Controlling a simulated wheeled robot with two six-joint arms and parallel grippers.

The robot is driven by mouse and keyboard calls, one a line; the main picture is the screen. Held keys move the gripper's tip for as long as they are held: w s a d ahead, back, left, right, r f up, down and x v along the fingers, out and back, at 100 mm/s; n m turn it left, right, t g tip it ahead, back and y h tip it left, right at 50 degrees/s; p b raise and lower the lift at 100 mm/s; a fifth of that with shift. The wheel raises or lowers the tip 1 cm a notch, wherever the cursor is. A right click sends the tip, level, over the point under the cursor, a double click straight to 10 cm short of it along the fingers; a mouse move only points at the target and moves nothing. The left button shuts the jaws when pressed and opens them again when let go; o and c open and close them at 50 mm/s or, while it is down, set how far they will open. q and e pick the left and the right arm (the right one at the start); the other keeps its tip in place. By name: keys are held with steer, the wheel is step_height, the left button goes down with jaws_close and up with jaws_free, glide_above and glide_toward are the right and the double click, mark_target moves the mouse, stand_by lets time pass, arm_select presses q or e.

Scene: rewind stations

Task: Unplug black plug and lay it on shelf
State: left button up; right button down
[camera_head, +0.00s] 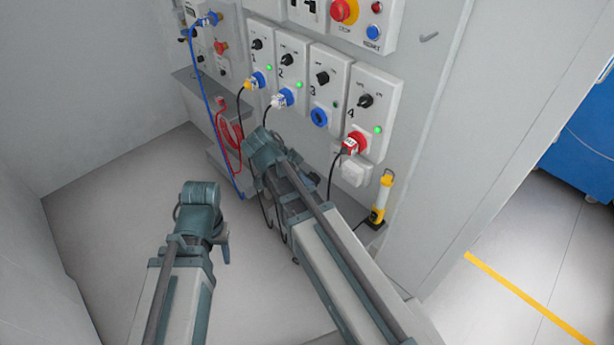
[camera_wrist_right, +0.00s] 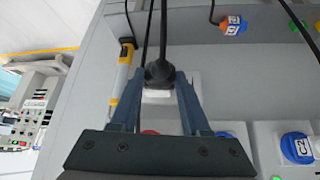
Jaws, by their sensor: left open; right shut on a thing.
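In the right wrist view my right gripper (camera_wrist_right: 159,75) is shut on the black plug (camera_wrist_right: 160,72), whose black cable runs up out of the picture. Behind the plug is a white socket box (camera_wrist_right: 158,93); I cannot tell whether the plug is still seated in it. In the head view the white box (camera_head: 353,173) shows below station 4, while my arm hides the right fingertips and the black plug. My left gripper (camera_head: 222,247) is open and empty, away from the wall at the left. A grey shelf (camera_head: 222,160) runs along the wall, partly hidden by my right arm.
Stations carry a red plug (camera_head: 353,142) and blue plugs (camera_head: 283,98) with hanging cables. A yellow lamp (camera_head: 383,192) stands at the right end. An orange and blue plug (camera_wrist_right: 233,25) shows in the right wrist view. Red cable (camera_head: 230,135) hangs at left. The floor at left is clear.

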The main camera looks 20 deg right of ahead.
steer(key=c, duration=1.1)
jaws_free()
jaws_close()
steer(key=shift+s+a, duration=0.3)
steer(key=shift+a, duration=0.4)
steer(key=shift+s+a, duration=0.3)
steer(key=shift+a, duration=0.4)
steer(key=shift+s+a+r, duration=0.1)
steer(key=shift+s+a, duration=0.25)
steer(key=shift+a, duration=0.55)
steer(key=shift+s+a+r, duration=0.1)
steer(key=shift+s+a, duration=0.3)
steer(key=shift+a, duration=0.55)
steer(key=shift+s+a, duration=0.35)
steer(key=shift+a, duration=0.55)
